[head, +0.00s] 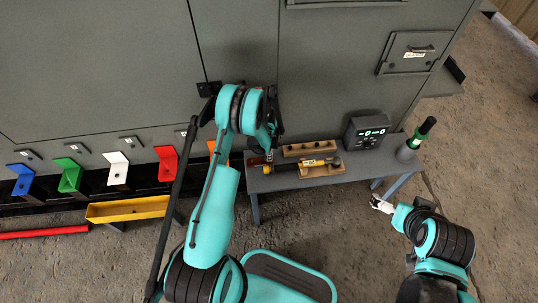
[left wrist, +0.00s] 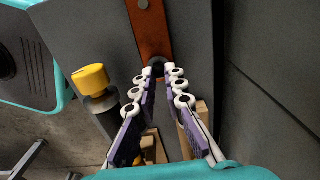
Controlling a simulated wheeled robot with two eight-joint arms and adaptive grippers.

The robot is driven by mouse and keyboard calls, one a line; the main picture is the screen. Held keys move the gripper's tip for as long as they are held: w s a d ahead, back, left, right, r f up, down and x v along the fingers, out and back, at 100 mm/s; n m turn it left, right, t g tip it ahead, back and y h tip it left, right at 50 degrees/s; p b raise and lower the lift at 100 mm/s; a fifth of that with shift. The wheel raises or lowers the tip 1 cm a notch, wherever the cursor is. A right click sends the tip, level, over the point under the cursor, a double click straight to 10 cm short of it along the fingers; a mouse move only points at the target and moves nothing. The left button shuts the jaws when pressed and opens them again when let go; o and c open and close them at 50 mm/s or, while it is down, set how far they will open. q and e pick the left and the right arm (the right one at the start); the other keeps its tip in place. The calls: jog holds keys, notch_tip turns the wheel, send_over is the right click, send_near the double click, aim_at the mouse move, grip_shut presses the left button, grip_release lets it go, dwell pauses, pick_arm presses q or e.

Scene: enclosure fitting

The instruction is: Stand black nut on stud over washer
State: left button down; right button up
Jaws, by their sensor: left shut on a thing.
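In the left wrist view, my left gripper (left wrist: 158,72) is shut on a small dark round piece, which I take to be the black nut (left wrist: 158,69). The nut is at the fingertips, at the near end of an orange-brown strip (left wrist: 152,35). A grey round spot (left wrist: 143,4) shows further up the strip; I cannot tell whether it is a washer. In the head view, my left gripper (head: 267,155) is over the left end of the small bench (head: 335,176), partly hidden by its wrist. I cannot make out the stud.
A yellow-and-black tool (head: 300,165) and wooden blocks (head: 309,148) lie on the bench, with a display box (head: 367,130) and green-topped bottle (head: 421,133). Blue (head: 22,178), green (head: 70,175), white (head: 118,169) and red (head: 166,163) brackets line the grey cabinet (head: 100,70). A yellow tray (head: 127,209) is below.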

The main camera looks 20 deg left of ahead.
pick_arm(q)
jog(key=c, duration=1.5)
grip_release()
notch_tip(320, 180, up, 23)
jog(key=s+d+n+t, duration=0.2)
jog(key=s, duration=0.1)
jog(key=s+d+r+n+t, duration=0.1)
jog(key=s+d+r+n, duration=0.3)
jog(key=r, duration=0.5)
jog(key=s+d+r+n+t, duration=0.1)
jog(key=s+r+n+t, duration=0.1)
jog(key=s, duration=0.6)
jog(key=s+d+r+n+t, duration=0.2)
jog(key=s+r+n, duration=0.1)
jog(key=s, duration=0.5)
jog(key=shift+r+n, duration=0.3)
jog(key=shift+r, duration=0.05)
